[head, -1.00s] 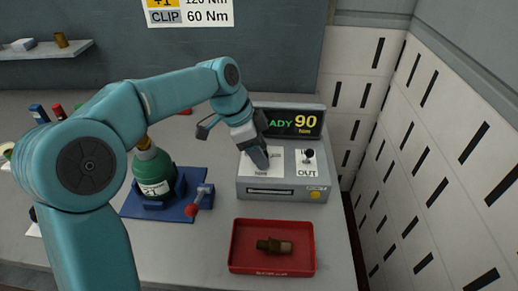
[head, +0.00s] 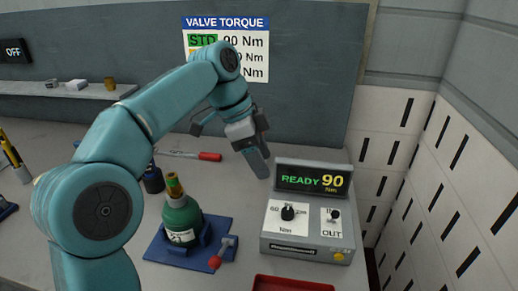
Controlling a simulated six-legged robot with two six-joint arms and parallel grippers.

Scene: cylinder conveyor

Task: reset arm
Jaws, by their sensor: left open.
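My left arm comes in from the left in the head view. Its gripper (head: 257,160) is open and empty, held in the air to the left of the grey torque unit's display. The unit (head: 283,243) has a lit display (head: 312,180) reading "READY 90 Nm", a black dial (head: 288,213) and a second small knob (head: 334,215) above "OUT". A green cylinder (head: 181,216) with a brass valve stands upright in a blue holder (head: 160,247). A red-tipped lever (head: 215,261) sits at the holder's right. My right gripper is out of view.
A red tray (head: 290,284) shows at the bottom edge. A red-handled tool (head: 208,156) lies behind the cylinder. A shelf (head: 60,88) with small items runs along the back wall, beside a "VALVE TORQUE" sign (head: 226,22). A slotted white wall bounds the right.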

